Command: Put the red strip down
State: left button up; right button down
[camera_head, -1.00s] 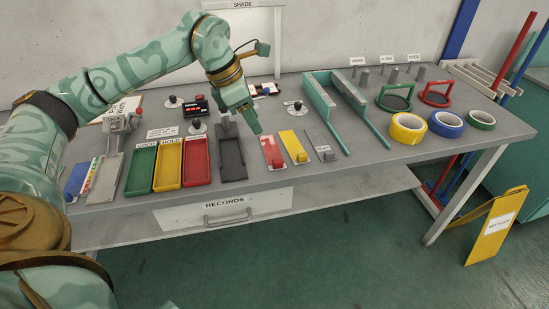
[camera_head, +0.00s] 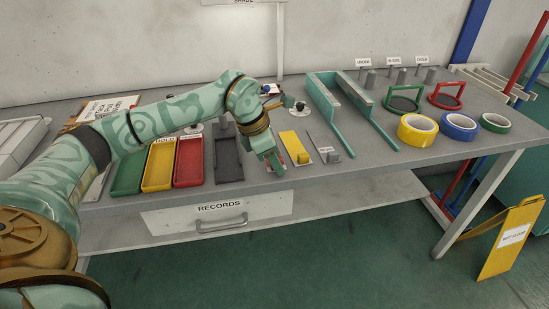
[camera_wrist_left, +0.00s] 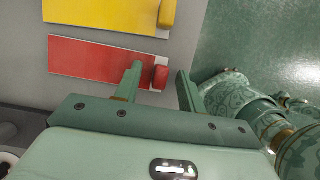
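The red strip (camera_wrist_left: 95,60) lies on the grey table in the left wrist view, with a raised red tab (camera_wrist_left: 160,77) at its end near the table edge. In the head view my left arm hides most of it. My left gripper (camera_head: 279,172) is low over the strip's front end. In the left wrist view the fingers of this gripper (camera_wrist_left: 159,80) are apart, one on each side of the tab, with visible gaps. Whether the fingertips touch the table cannot be told. My right gripper is not in view.
A yellow strip (camera_head: 294,145) lies beside the red one, with a small grey plate (camera_head: 326,150) beyond it. Green, yellow and red trays (camera_head: 189,162) and a dark tray (camera_head: 228,160) stand to the left. A teal rail frame (camera_head: 323,100) and tape rolls (camera_head: 416,130) stand to the right.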

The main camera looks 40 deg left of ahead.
pick_arm(q)
jog(key=shift+s+r, duration=0.1)
jog(key=shift+r, duration=0.1)
jog(key=c, duration=0.3)
grip_shut()
